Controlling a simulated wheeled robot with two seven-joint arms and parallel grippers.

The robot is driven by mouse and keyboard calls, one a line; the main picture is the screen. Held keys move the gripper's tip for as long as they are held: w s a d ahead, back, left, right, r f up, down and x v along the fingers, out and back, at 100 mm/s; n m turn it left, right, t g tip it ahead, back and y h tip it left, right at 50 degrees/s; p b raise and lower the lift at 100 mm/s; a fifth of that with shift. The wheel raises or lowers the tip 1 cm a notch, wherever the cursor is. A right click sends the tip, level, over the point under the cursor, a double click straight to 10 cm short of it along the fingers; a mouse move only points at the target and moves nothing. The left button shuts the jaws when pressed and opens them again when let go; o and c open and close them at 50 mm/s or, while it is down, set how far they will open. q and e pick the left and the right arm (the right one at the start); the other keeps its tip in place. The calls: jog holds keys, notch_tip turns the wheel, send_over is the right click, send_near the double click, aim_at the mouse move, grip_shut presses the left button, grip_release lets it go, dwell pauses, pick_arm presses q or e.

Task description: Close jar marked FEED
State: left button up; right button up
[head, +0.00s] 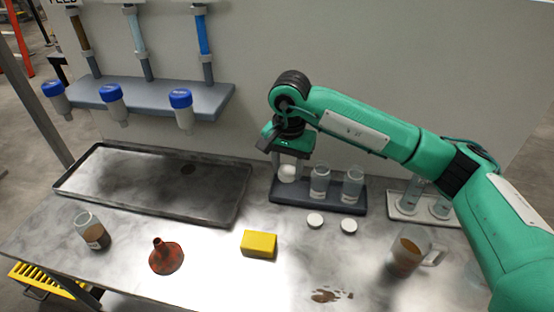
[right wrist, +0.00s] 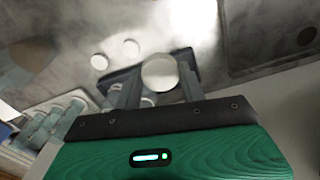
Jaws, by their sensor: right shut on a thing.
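My right gripper (head: 288,163) points down over the left end of a dark rack (head: 318,204). It is shut on a white round lid (head: 287,174), which also shows between the fingers in the right wrist view (right wrist: 160,73). The lid is at the left place of the rack; the fingers hide most of what is under it, so I cannot tell how it sits on a jar. Two open clear jars, the middle jar (head: 319,183) and the right jar (head: 352,185), stand in the rack. I cannot read their labels. My left gripper is out of view.
Two loose white lids (head: 315,220) (head: 349,226) lie before the rack. A yellow block (head: 258,244), red funnel (head: 166,257), jar with brown contents (head: 92,231) and brown-filled jug (head: 406,254) stand on the table. A large tray (head: 150,185) lies left, glassware right.

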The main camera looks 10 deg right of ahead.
jog(key=s+d+f+n, duration=0.6)
jog(key=s+d+f, duration=0.2)
jog(key=s, duration=0.4)
jog(key=shift+s+f+n, duration=0.4)
jog(key=shift+f, duration=0.4)
